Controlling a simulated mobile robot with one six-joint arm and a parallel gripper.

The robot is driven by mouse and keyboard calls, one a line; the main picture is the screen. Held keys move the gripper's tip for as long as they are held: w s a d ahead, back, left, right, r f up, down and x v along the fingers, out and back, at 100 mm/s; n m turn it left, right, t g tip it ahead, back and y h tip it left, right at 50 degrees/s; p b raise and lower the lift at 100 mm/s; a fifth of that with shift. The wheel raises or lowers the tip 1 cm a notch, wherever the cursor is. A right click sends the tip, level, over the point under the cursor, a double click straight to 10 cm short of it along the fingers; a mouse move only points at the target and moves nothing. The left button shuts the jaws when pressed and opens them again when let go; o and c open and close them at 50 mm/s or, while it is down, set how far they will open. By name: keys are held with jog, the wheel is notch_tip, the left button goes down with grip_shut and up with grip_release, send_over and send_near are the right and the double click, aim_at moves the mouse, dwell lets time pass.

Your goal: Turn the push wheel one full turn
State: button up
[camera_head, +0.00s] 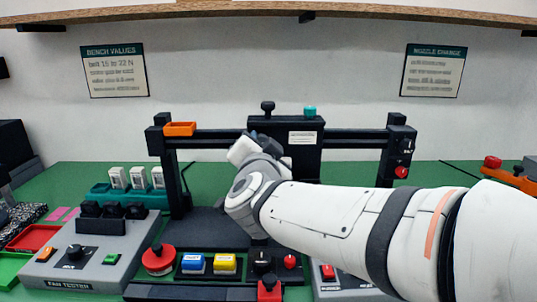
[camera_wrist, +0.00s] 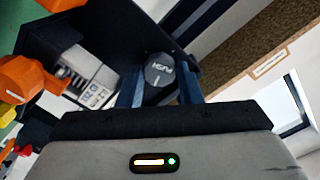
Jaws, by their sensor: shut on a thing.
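The push wheel (camera_wrist: 158,72) is a dark round knob with light lettering that reads PUSH and a short pale mark line. It shows in the wrist view, between the two blue-grey fingers of my gripper (camera_wrist: 160,88), which are shut on it. In the head view my gripper's body (camera_head: 247,150) is up against the front of the black carriage (camera_head: 265,127) on the printer's crossbar. There the wheel and the fingertips are hidden behind my wrist.
A black knob (camera_head: 267,106) and a teal knob (camera_head: 309,111) stand on the carriage top. Below are a red button (camera_head: 158,259), blue (camera_head: 194,264) and yellow (camera_head: 225,264) buttons. The fan tester (camera_head: 70,270) stands at left.

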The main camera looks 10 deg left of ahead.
jog(key=m+b, duration=0.1)
jog(key=m, duration=0.1)
jog(key=m+b, duration=0.2)
jog(key=m, duration=0.1)
jog(key=shift+f+m, duration=0.25)
jog(key=shift+m, duration=0.05)
jog(key=m+b, duration=0.3)
jog(key=m, duration=0.2)
jog(key=shift+r, duration=0.1)
dwell(0.3)
jog(key=o, duration=0.9)
jog(key=shift+o, duration=0.3)
jog(key=shift+r, duration=0.1)
jog(key=shift+r, duration=0.1)
jog(key=shift+s+d, duration=0.1)
